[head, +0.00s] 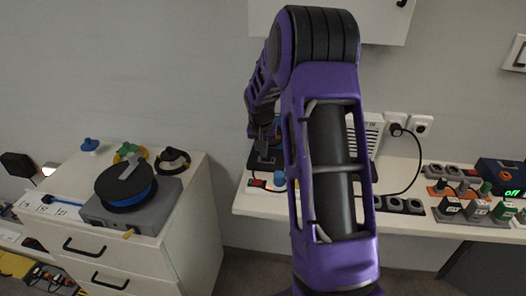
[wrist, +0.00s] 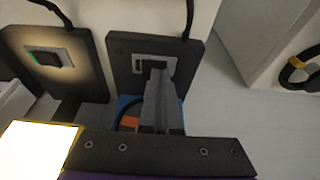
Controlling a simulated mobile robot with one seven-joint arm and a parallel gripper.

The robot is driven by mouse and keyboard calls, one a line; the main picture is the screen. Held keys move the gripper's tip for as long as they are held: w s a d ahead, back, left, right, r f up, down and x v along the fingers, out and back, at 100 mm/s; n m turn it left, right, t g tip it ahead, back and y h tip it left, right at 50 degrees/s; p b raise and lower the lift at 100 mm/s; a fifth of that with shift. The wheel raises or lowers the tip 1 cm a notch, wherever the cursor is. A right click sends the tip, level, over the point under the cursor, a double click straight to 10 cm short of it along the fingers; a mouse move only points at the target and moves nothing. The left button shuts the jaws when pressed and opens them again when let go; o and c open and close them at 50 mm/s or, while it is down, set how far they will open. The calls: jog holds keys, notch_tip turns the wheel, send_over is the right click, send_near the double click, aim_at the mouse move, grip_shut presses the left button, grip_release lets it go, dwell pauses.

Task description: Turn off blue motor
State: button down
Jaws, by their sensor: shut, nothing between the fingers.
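In the wrist view, my gripper (wrist: 157,72) is shut and empty. Its fingertips are at a rocker switch (wrist: 140,66) on a dark panel (wrist: 119,50); I cannot tell whether they touch it. A blue part (wrist: 125,101) with an orange piece (wrist: 130,122) shows beside and behind the fingers, mostly hidden; it may be the blue motor. A second dark panel (wrist: 83,45) on the left has a switch (wrist: 41,59) with a green light and a glow around it. In the head view, a blue knob-like part (head: 280,180) shows beside my arm, which hides much of that spot.
In the head view, the white bench (head: 385,218) carries sockets, switches and a blue box (head: 499,175) with a green "off" display. A cable (head: 412,165) hangs from the wall sockets. A drawer cabinet (head: 190,215) with a black and blue reel (head: 126,185) stands at left.

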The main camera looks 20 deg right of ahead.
aim_at(268, 160)
jog(key=shift+s+d+f, duration=0.4)
jog(key=shift+s+d, duration=0.25)
jog(key=shift+s, duration=0.05)
jog(key=shift+r, duration=0.1)
jog(key=shift+r+p, duration=0.3)
jog(key=shift+p, duration=0.05)
notch_tip(268, 160, up, 5)
jog(key=p, duration=0.2)
jog(key=shift+w+p, duration=0.1)
jog(key=shift+p, duration=0.25)
jog(key=a+v, duration=0.1)
jog(key=v, duration=0.8)
jog(key=shift+w, duration=0.25)
